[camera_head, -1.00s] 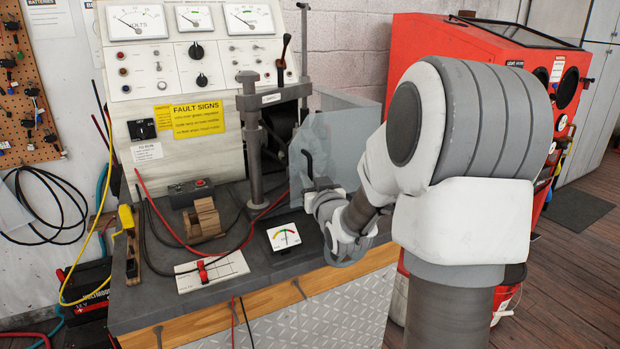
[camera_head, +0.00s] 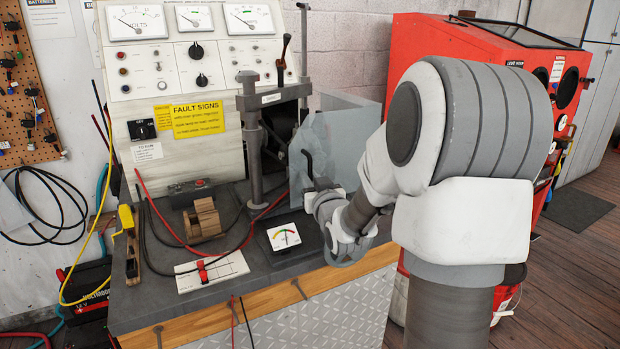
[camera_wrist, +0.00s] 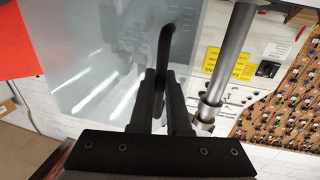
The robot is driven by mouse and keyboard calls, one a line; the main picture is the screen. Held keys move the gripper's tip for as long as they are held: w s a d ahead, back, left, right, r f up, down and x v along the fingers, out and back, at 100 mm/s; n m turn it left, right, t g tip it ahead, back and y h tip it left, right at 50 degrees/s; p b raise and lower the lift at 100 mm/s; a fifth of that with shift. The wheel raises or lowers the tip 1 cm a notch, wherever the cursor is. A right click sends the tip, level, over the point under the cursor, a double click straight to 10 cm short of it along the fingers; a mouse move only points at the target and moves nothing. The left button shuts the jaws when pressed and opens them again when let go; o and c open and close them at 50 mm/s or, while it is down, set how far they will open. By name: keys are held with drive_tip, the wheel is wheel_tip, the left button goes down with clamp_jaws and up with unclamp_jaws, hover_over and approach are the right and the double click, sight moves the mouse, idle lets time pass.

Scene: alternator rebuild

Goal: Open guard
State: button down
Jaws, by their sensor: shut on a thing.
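The guard (camera_head: 341,132) is a clear, greyish see-through panel at the right side of the test bench, standing out toward the front. It also shows in the wrist view (camera_wrist: 100,60). Its black bent handle (camera_head: 308,162) is on the panel's face; in the wrist view the handle (camera_wrist: 166,40) rises from between my fingers. My gripper (camera_wrist: 160,88) is shut on this handle. In the head view my wrist hides most of the fingers.
The bench (camera_head: 190,290) carries a small meter (camera_head: 284,237), a wooden block (camera_head: 203,220) and red and black leads. A steel column (camera_head: 252,140) stands left of the guard. A red cabinet (camera_head: 480,50) stands behind my arm.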

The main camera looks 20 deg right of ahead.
sight(375, 112)
drive_tip(key=shift+r, duration=0.15)
